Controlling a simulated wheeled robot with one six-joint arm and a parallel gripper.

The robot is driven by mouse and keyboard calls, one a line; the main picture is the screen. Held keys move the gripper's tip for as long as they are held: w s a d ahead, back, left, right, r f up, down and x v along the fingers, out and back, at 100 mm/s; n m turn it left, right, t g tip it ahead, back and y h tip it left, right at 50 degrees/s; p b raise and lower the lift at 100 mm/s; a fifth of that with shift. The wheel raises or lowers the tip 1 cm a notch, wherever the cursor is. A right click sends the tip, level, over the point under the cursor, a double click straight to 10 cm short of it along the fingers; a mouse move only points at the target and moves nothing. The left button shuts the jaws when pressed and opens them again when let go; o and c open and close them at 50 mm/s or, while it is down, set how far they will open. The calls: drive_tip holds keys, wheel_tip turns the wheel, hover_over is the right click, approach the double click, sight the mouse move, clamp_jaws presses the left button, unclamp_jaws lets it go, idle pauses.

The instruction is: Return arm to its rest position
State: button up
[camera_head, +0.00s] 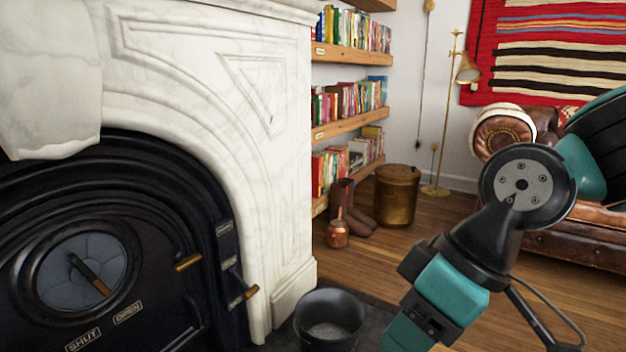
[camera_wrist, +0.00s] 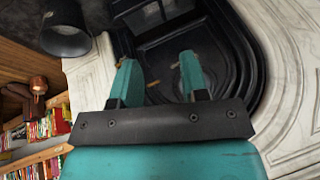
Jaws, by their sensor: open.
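My gripper shows in the wrist view (camera_wrist: 160,80) with its two teal fingers spread apart and nothing between them. Beyond the fingers is the black stove door (camera_wrist: 165,45) of the fireplace. In the head view my teal and black arm reaches up and bends at the right, and the fingertips are out of sight below the frame. The arm appears apart from the fireplace (camera_head: 215,110) and the stove front (camera_head: 160,255).
A black bucket (camera_head: 329,320) stands on the hearth left of my arm. A brass bin (camera_head: 397,195), brown boots (camera_head: 345,205) and a copper pot (camera_head: 338,234) stand near the bookshelves (camera_head: 350,130). A leather sofa (camera_head: 580,248) is behind the arm. Wooden floor lies open between.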

drive_tip(key=s+d+r+m+h+p, duration=0.1)
drive_tip(key=s+d+m, duration=0.2)
drive_tip(key=s+d, duration=0.25)
wheel_tip(320, 180, up, 36)
drive_tip(key=p, duration=3.6)
drive_tip(key=shift+a+r, duration=0.2)
drive_tip(key=shift+a, duration=0.15)
drive_tip(key=shift+s, duration=0.1)
